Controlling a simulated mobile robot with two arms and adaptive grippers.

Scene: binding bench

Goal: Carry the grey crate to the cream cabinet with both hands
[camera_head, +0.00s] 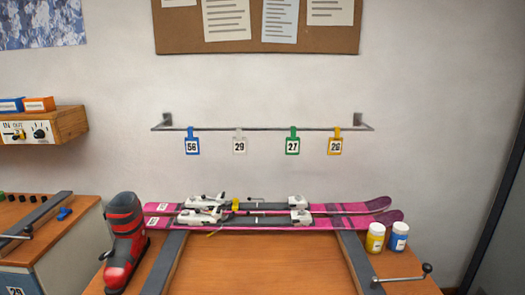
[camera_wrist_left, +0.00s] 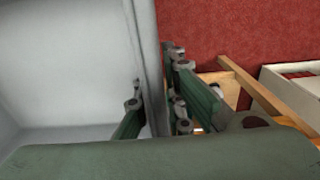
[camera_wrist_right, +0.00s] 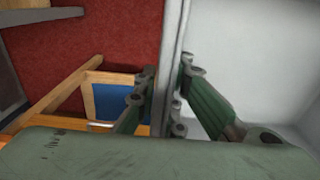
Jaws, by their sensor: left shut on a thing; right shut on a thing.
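The grey crate shows in both wrist views. In the left wrist view its pale inside (camera_wrist_left: 65,70) fills the left part; in the right wrist view its inside (camera_wrist_right: 255,60) fills the right part. My left gripper (camera_wrist_left: 158,108) is shut on one wall of the crate, one finger inside and one outside. My right gripper (camera_wrist_right: 164,100) is shut on another wall in the same way. The crate's floor is mostly hidden by the grippers. The head view shows neither gripper nor the crate. I cannot make out the cream cabinet for certain in any view.
In the head view a wooden bench (camera_head: 265,262) holds pink skis (camera_head: 375,204), a red-black boot (camera_head: 124,240) and two jars (camera_head: 375,237). A tag rail (camera_head: 262,128) is on the wall. Red floor (camera_wrist_left: 235,35), wooden framing (camera_wrist_right: 65,92) and a pale box-like thing (camera_wrist_left: 300,92) lie beyond the crate.

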